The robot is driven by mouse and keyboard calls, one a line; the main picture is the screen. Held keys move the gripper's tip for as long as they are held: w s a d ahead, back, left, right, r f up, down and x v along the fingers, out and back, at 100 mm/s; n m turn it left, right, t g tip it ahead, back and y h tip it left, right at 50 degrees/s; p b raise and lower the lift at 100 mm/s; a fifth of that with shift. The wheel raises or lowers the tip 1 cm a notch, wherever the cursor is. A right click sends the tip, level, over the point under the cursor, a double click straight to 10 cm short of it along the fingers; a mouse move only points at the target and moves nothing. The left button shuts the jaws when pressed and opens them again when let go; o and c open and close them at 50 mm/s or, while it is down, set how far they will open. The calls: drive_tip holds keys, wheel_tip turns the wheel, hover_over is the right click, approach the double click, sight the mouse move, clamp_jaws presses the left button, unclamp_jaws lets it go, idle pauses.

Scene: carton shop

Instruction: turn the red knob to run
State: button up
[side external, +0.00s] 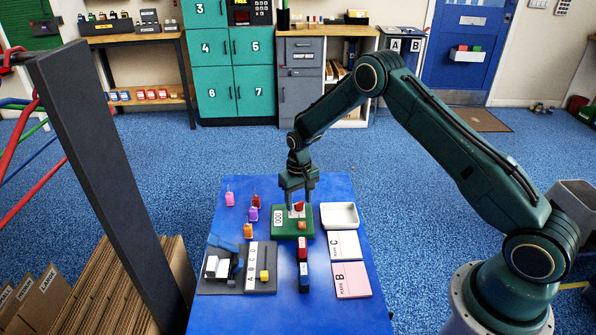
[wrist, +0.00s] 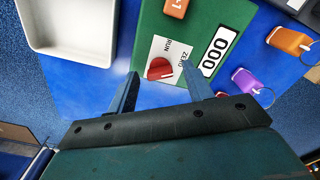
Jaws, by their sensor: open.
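The red knob (wrist: 159,69) sits on a white label plate on a green panel (wrist: 204,20). In the wrist view the plate reads RUN and ZERO, and a counter (wrist: 215,51) beside it shows 000. The knob's exact pointing direction is hard to tell. In the side view the knob (side external: 299,206) is under my gripper (side external: 298,203). My gripper (wrist: 160,82) is open, its two fingers apart, with the knob just beyond and between the fingertips. Nothing is held. Contact with the knob is not visible.
An orange block (side external: 302,225) is on the panel. Colored tags (side external: 251,214) lie left. A grey fixture (side external: 237,270) and dark red and blue blocks (side external: 303,270) are in front.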

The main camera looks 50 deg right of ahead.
drive_tip(key=shift+c, duration=0.2)
drive_tip(key=c, duration=0.9)
drive_tip(key=shift+c, duration=0.2)
drive_tip(key=shift+n, duration=0.3)
drive_tip(key=n, duration=1.1)
drive_tip(key=shift+n, duration=0.3)
